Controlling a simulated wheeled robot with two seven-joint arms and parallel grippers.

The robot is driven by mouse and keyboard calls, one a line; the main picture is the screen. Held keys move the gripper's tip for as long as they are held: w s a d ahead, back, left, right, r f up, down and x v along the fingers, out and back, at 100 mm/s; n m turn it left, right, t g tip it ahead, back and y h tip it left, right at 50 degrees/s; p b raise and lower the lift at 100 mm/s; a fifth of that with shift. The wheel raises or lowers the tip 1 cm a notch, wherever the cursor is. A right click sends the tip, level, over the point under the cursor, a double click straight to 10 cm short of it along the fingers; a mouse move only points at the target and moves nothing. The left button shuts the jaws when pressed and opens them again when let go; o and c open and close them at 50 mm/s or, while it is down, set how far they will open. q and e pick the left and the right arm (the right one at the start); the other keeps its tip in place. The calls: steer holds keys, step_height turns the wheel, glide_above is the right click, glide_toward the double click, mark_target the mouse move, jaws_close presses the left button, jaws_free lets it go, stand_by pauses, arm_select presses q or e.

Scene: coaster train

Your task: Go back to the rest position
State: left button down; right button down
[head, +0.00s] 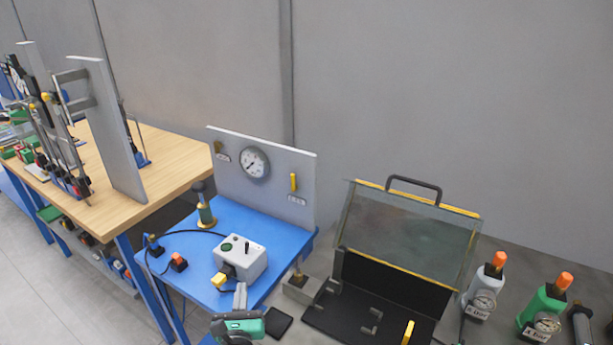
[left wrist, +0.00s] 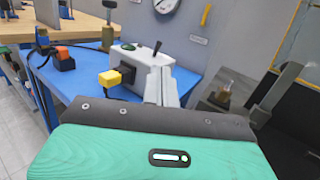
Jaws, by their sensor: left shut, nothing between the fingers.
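My left gripper (head: 241,288) is at the bottom of the head view, in front of the blue table (head: 185,262). Its grey fingers are together with nothing between them. In the left wrist view the shut fingers (left wrist: 162,82) stick out beyond my green gripper body. They point towards the grey control box (head: 243,258), which also shows in the left wrist view (left wrist: 133,57). I cannot tell whether the fingers touch anything. My right gripper is not in view.
The control box has a yellow plug (head: 218,280). A gauge panel (head: 293,160) stands behind it. An open black case (head: 345,310) with a raised clear lid (head: 410,235) lies right. Orange-topped gauge units (head: 484,290) stand farther right. A wooden workbench (head: 170,160) is at left.

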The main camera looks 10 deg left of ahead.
arm_select(q)
steer(key=s+d+f+m+g+h, duration=0.1)
steer(key=s+d+m+g+h, duration=0.35)
steer(key=m, duration=0.85)
steer(key=s+d+f+m+g+h, duration=0.1)
steer(key=s+d+m+h, duration=0.5)
steer(key=m, duration=0.8)
steer(key=s+a+f+m+g+y, duration=0.3)
steer(key=s+a+m+g, duration=0.2)
steer(key=s+m, duration=0.25)
steer(key=s+a+f+m+g+y, duration=0.3)
steer(key=s+a+m+g, duration=0.15)
steer(key=s+m, duration=0.35)
step_height(320, 180, down, 30)
steer(key=s+g, duration=0.1)
steer(key=s, duration=0.1)
steer(key=s+a+f+g, duration=0.1)
steer(key=s+a+f, duration=0.1)
steer(key=s+f, duration=1.6)
steer(key=shift+s+a+f+n, duration=0.3)
steer(key=shift+a+f+n, duration=0.05)
steer(key=shift+f, duration=0.5)
